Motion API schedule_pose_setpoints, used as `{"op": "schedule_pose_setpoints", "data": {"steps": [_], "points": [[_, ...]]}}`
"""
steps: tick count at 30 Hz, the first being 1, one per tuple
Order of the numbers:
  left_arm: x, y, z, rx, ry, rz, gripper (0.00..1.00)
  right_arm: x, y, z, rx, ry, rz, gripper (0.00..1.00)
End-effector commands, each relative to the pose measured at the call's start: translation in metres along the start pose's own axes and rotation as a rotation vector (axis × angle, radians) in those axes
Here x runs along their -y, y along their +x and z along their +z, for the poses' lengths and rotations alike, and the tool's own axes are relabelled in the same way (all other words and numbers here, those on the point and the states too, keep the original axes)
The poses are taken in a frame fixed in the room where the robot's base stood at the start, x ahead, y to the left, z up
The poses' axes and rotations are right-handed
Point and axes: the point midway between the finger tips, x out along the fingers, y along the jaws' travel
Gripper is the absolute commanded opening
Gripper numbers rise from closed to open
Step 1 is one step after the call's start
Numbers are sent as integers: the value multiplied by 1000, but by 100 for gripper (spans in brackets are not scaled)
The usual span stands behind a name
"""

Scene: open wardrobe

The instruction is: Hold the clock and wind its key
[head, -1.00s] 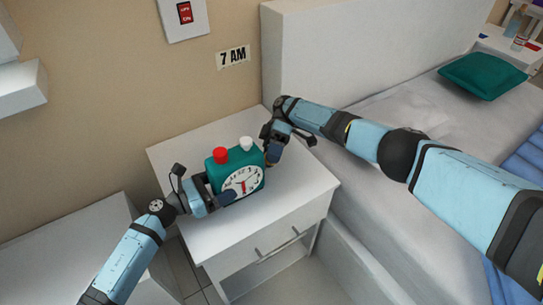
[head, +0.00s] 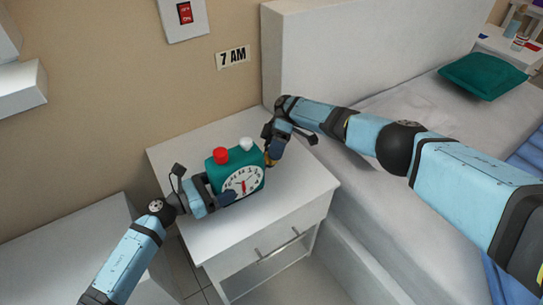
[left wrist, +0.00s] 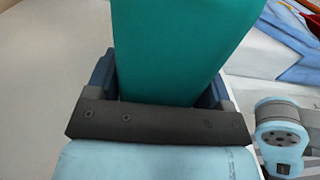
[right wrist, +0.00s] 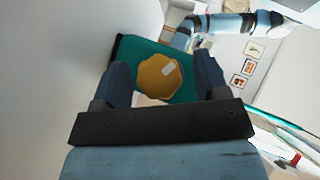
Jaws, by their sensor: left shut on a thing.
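The teal alarm clock (head: 236,162) stands on the white nightstand, with a white dial, a red button and a white button on top. My left gripper (head: 216,188) is shut on its left side, one finger across the lower dial; the teal body fills the jaws in the left wrist view (left wrist: 175,50). My right gripper (head: 270,158) is at the clock's right side. In the right wrist view, the round brass key (right wrist: 158,77) on the teal side lies between its two parted fingers, with small gaps visible beside it.
The nightstand top (head: 290,190) is clear at the front right. A white headboard (head: 350,50) and bed (head: 415,105) stand to the right under my right arm. A "7 AM" sign (head: 232,57) and a red switch (head: 185,12) are on the wall.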

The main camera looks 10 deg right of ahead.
Motion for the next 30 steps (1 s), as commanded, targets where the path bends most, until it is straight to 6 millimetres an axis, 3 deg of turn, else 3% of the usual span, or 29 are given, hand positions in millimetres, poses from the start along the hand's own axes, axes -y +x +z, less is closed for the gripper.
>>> {"op": "schedule_pose_setpoints", "data": {"steps": [8,21,30], "points": [[0,0,0,-1,-1,-1,56,7,-2,-3,0,-3,-3,67],[-1,-1,-2,-4,-1,3,56,76,-29,-28,1,-5,1,67],[-2,-1,-2,-3,-2,5,58,90,-34,-33,1,-1,-1,67]]}}
